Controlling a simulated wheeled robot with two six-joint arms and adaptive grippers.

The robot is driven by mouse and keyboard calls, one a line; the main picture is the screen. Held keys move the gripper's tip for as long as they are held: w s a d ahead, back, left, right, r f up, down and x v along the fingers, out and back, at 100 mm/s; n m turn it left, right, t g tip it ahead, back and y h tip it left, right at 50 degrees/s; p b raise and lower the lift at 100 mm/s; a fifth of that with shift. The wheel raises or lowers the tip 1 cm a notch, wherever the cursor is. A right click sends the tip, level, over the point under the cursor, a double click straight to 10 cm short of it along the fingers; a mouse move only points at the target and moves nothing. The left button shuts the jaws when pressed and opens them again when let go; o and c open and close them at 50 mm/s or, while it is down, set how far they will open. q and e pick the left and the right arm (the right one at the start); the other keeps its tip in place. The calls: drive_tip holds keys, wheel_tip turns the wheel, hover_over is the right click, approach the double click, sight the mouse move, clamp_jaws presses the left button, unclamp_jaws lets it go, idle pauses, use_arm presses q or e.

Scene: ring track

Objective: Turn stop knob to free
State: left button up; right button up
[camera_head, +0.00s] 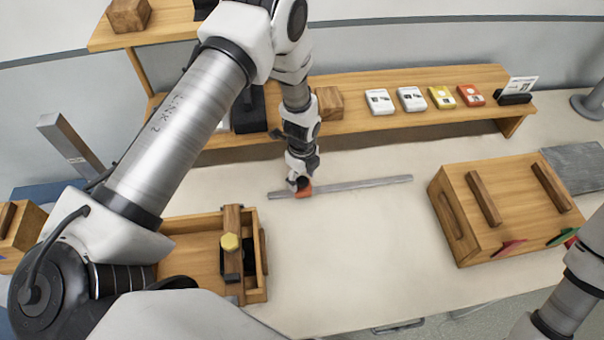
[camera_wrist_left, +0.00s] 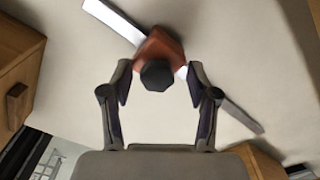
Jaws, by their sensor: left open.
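A long grey metal rail (camera_head: 358,185) lies on the table and carries an orange-red block (camera_head: 304,191). In the left wrist view the block (camera_wrist_left: 164,46) sits on the rail (camera_wrist_left: 240,116) and bears a dark, many-sided knob (camera_wrist_left: 157,75). My left gripper (camera_head: 301,180) is over the block, pointing down. In the left wrist view its open fingers (camera_wrist_left: 159,78) stand on either side of the knob, with gaps showing. In the head view the gripper hides the knob. My right gripper is out of view; only part of its arm shows at lower right.
A wooden chest (camera_head: 470,235) stands at right. A shelf (camera_head: 420,115) with several coloured cards runs along the back. The table's middle (camera_head: 350,240) is clear.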

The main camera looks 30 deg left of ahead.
use_arm(q)
drive_tip(key=shift+d+r, duration=0.1)
drive_tip(key=shift+r, duration=0.05)
drive_tip(key=shift+s+d+r, duration=0.15)
drive_tip(key=shift+s, duration=0.15)
clamp_jaws()
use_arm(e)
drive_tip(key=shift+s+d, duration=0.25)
